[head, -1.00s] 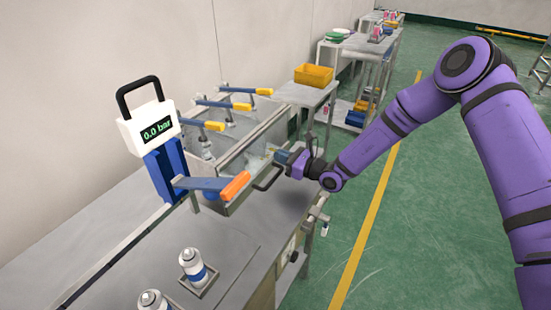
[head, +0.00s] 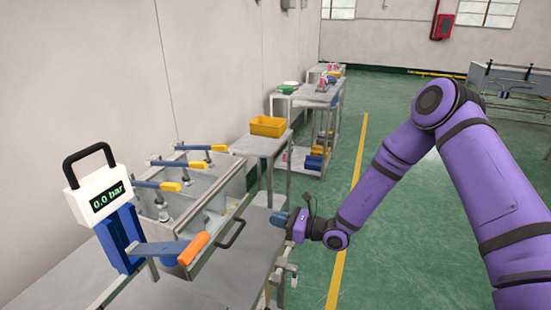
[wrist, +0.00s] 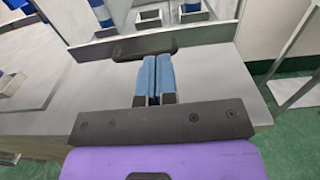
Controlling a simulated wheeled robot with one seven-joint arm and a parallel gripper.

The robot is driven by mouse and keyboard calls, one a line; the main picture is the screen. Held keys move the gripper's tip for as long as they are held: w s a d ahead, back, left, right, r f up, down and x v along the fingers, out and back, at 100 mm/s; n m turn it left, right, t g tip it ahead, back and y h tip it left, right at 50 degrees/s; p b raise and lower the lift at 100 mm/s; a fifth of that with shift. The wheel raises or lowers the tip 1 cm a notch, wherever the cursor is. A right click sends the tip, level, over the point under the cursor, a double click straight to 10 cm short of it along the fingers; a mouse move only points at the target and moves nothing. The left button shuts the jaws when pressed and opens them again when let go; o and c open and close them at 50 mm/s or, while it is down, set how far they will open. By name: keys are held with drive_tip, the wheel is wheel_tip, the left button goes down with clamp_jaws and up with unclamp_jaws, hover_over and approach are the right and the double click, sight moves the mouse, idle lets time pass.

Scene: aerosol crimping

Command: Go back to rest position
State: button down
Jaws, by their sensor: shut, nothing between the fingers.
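My purple arm reaches in from the right in the head view. My gripper (head: 280,217) is near the front edge of the metal workbench (head: 212,283), to the right of the glass-sided tank's black handle (head: 231,234). In the wrist view its two blue fingers (wrist: 154,78) are pressed together with nothing between them. The black handle (wrist: 145,46) lies just beyond the fingertips there. I cannot tell the exact gap between them.
A crimping device with a 0.0 bar display (head: 108,196) and an orange-tipped lever (head: 193,249) stands at left. Several yellow-tipped levers line the tank (head: 208,247). A yellow bin (head: 268,126) sits on a farther table. Green floor (head: 400,250) is open at right.

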drive_tip(key=s+d+r+n+g+h, duration=0.2)
drive_tip(key=s+d+r+n+g, duration=0.2)
drive_tip(key=s+r+n, duration=0.45)
drive_tip(key=s+d+r+n+g+h, duration=0.35)
drive_tip(key=r+n, duration=0.25)
drive_tip(key=r, duration=0.6)
drive_tip(key=s+d+r+n+t+h, duration=0.3)
drive_tip(key=s+d+r+h, duration=0.2)
drive_tip(key=s+d+r, duration=0.3)
drive_tip(key=s+d+r+n+t+h, duration=0.4)
drive_tip(key=s+d+r+h, duration=0.2)
drive_tip(key=s+d, duration=0.7)
drive_tip(key=d+r, duration=0.1)
drive_tip(key=d, duration=0.1)
drive_tip(key=shift+d+r, duration=0.35)
